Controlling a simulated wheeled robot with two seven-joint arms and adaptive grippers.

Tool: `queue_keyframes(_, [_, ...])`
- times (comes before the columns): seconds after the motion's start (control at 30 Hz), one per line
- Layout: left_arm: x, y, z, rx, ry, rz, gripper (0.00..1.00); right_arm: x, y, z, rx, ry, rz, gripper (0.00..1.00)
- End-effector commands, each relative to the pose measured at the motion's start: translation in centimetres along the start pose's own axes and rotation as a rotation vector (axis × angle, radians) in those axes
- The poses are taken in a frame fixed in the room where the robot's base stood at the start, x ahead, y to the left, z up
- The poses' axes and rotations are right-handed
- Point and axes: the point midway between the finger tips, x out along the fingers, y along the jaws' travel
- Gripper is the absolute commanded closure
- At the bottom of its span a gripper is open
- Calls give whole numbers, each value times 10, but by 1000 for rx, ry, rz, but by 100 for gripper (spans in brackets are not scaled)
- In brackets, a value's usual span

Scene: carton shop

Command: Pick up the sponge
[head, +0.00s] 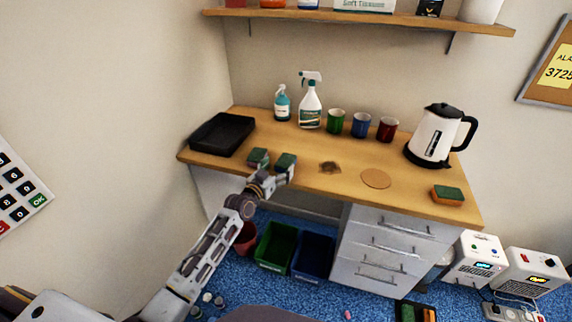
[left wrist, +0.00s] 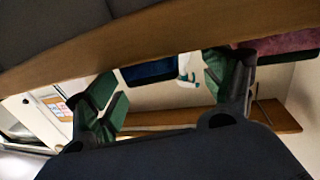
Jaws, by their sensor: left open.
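The sponge (head: 448,196), orange below with a green top, lies flat near the right front of the wooden desk (head: 340,150). My left gripper (head: 272,162) is at the desk's front edge left of the middle, well to the left of the sponge. Its two green-padded fingers are spread apart with nothing seen between them. In the left wrist view the open fingers (left wrist: 163,95) frame a wooden board and a pale wall; I cannot make out the sponge there. My right gripper is not in view.
A black tray (head: 222,134) stands at the desk's left. Spray bottle (head: 310,104), several cups (head: 361,124) and a kettle (head: 434,136) stand along the back. A round cork mat (head: 376,178) and a brown stain (head: 330,168) lie between gripper and sponge. Drawers (head: 384,246) stand below.

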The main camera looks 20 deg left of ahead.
Motion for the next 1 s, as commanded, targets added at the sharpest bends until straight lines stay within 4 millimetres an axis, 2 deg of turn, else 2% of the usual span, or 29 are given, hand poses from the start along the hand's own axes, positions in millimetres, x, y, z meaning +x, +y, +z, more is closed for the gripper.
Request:
queue_keyframes(0.5, [4, 1, 0, -1, 1, 0, 18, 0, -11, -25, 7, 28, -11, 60])
queue_keyframes(0.73, [21, 3, -1, -2, 1, 0, 18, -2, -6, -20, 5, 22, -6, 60])
queue_keyframes(1.0, [42, 5, -1, -1, 1, 0, 18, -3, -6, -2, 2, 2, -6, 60])
